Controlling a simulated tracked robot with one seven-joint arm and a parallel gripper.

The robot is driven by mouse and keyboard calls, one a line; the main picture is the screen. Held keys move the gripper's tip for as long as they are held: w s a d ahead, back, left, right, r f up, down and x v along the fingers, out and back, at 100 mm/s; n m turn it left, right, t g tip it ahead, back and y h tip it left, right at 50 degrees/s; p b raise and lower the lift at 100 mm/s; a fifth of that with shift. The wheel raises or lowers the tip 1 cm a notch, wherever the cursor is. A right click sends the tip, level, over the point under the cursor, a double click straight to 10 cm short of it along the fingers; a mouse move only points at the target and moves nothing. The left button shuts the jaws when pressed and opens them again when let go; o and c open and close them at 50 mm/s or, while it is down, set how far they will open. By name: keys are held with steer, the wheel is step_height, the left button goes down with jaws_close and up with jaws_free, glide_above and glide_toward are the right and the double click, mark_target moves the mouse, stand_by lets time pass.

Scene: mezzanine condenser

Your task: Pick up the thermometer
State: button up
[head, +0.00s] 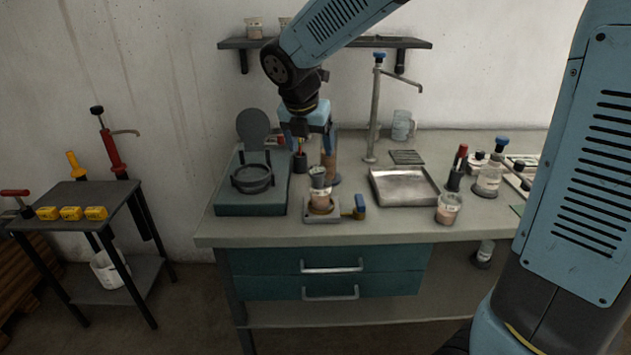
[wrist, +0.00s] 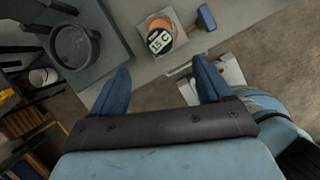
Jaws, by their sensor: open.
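The thermometer appears to be the small device with a dark rim and a pale face reading about 15 C in the wrist view (wrist: 160,40). In that view it sits over an orange-brown round container (wrist: 158,24). In the head view it looks like the grey top (head: 317,178) above a jar with brownish contents (head: 321,201) on a small pale base. My gripper (head: 313,150) is above and behind it, pointing down. In the wrist view my gripper's blue fingers (wrist: 161,66) are apart with nothing between them, and the thermometer lies beyond the fingertips.
A teal unit with a round dark ring (head: 252,179) stands left of the jar. A blue-handled part (head: 359,208) sits close at its right. A metal tray (head: 403,187) and a glass jar (head: 448,208) are further right. A tall tap (head: 376,110) stands behind.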

mark_target(316, 171)
steer(key=x, duration=1.2)
steer(key=shift+w+d+f, duration=0.1)
steer(key=shift+w+f, duration=0.05)
steer(key=shift+f, duration=0.2)
steer(key=c, duration=1.3)
